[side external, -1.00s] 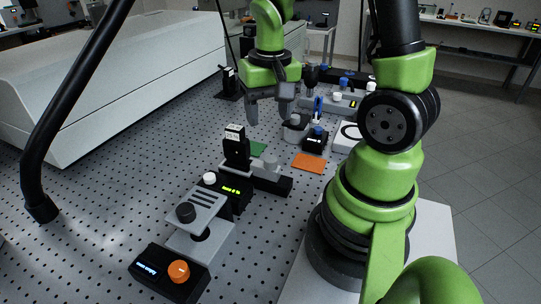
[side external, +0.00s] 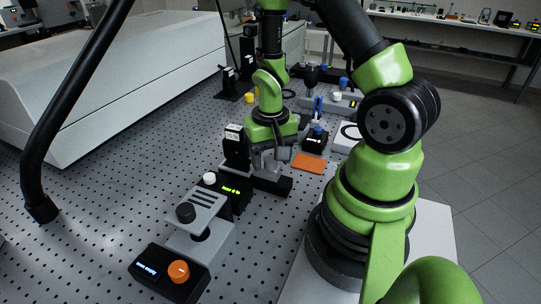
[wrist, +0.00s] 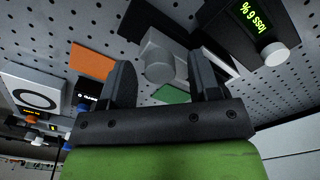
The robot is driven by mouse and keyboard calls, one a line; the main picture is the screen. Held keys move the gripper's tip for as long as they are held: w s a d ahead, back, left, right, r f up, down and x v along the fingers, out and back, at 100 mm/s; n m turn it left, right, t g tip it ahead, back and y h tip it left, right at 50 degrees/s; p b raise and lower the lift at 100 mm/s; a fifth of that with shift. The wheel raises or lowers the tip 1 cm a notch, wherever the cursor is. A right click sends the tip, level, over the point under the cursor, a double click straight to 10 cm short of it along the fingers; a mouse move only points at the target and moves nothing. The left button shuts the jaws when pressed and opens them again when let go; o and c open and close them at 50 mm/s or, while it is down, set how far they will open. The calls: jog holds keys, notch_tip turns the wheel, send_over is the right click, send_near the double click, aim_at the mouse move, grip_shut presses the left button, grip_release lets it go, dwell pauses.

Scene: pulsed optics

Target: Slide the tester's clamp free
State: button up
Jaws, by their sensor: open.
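The tester (side external: 235,192) is a black box with a green loss readout and a white knob; it also shows at the upper right of the wrist view (wrist: 250,28). Beside it is a long black base (side external: 284,187) carrying a grey part with a round grey knob (wrist: 158,60), which looks like the clamp. In the side view my gripper (side external: 268,160) is low over this part and hides most of it. In the wrist view my gripper (wrist: 161,64) is open, its fingers on either side of the knob. I cannot tell whether they touch it.
A black upright with a white label (side external: 236,145) stands close left of my gripper. A grey bracket with a black knob (side external: 198,222) and a black box with an orange knob (side external: 172,272) are in front. An orange mat (side external: 309,163) lies to the right, a green one (wrist: 172,94) behind.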

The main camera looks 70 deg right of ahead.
grip_shut()
jog(key=shift+s, duration=1.4)
grip_release()
jog(key=shift+w, duration=0.1)
notch_tip(320, 180, up, 10)
